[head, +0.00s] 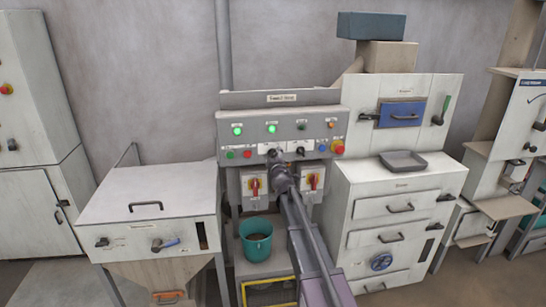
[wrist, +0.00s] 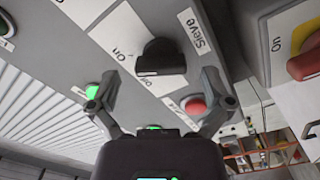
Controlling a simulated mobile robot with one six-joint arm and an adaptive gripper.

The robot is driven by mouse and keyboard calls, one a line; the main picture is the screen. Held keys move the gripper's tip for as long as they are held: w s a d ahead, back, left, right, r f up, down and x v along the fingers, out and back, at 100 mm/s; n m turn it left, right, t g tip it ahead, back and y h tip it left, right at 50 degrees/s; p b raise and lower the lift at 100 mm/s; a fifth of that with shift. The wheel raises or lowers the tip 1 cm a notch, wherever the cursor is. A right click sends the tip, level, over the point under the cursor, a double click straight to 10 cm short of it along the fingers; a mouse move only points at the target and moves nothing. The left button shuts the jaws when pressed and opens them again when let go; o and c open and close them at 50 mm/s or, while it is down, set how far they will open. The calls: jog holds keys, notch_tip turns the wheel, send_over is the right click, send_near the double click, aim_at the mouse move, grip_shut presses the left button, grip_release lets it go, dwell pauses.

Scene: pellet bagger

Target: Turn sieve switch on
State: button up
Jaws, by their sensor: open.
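The sieve switch (wrist: 160,60) is a black rotary knob on the grey control panel, beside a white label reading "Sieve" (wrist: 194,30). A pale mark shows on the knob's lower edge, and an "On" label (wrist: 120,54) is to its left. My gripper (wrist: 158,102) is open, with its fingers spread and nothing between them. In the wrist view the knob lies just beyond the fingertips, apparently untouched. In the head view my gripper (head: 274,156) is in front of the panel (head: 290,118) and hides part of its lower row, so I cannot make out the sieve knob there.
A green button (wrist: 92,91) and a red button (wrist: 195,106) are close to the fingers. Another black knob (head: 300,150) is to the right. A cabinet (head: 385,225) stands at right.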

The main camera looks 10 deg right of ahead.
jog(key=s, duration=1)
jog(key=shift+s, duration=0.25)
jog(key=s+d+f+m+g+h, duration=0.2)
jog(key=s+d+f+m+g, duration=0.1)
jog(key=s+f+m+g, duration=0.25)
jog(key=s+d+f+m+g+h, duration=0.35)
jog(key=s+f, duration=0.25)
jog(key=s, duration=0.2)
jog(key=s+a+f+m+g+y, duration=0.1)
jog(key=s+a+f+g, duration=0.1)
jog(key=s, duration=0.4)
jog(key=s+a+f+m+g+y, duration=0.1)
jog(key=s+a+f+g+y, duration=0.1)
jog(key=s+g, duration=0.2)
jog(key=s+a+f+g+y, duration=0.2)
jog(key=s+a+f+g, duration=0.1)
jog(key=s, duration=0.7)
jog(key=shift+m, duration=0.4)
jog(key=shift+w+y, duration=0.15)
jog(key=shift+y, duration=0.1)
